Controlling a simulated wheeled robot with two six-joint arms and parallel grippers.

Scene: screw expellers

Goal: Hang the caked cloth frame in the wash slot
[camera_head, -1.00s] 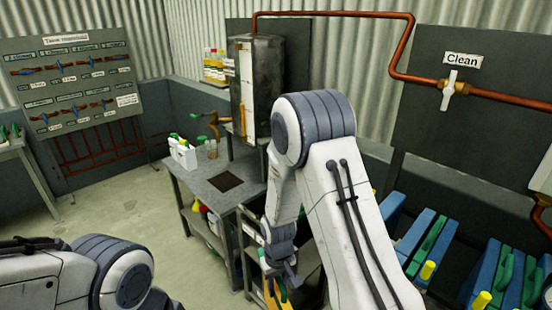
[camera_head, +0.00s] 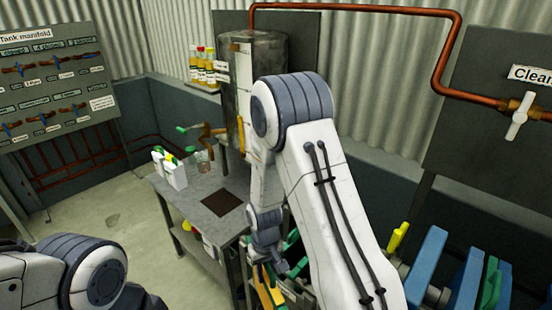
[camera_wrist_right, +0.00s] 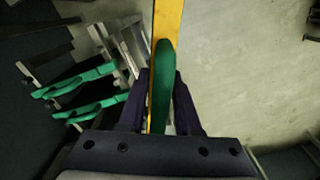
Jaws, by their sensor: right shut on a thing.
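My right gripper (camera_wrist_right: 161,118) is shut on the green handle (camera_wrist_right: 162,75) of a yellow cloth frame (camera_wrist_right: 168,18), seen nearly edge-on. The frame extends away from the jaws over bare floor in the right wrist view. In the head view the frame (camera_head: 270,292) hangs under the right gripper (camera_head: 268,256), beside the bench, partly cut off below. Any caking on its faces is not visible. A metal rack (camera_wrist_right: 120,48) with green-handled pieces (camera_wrist_right: 82,88) lies left of the frame in the wrist view. I cannot identify the wash slot. My left gripper is out of view.
A grey bench (camera_head: 178,198) with white bottles (camera_head: 170,172) stands left of my right arm. A metal tank (camera_head: 256,85) stands behind it. Blue plates (camera_head: 427,262) stand at the lower right, below a white valve marked Clean (camera_head: 520,117). Floor at the left is clear.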

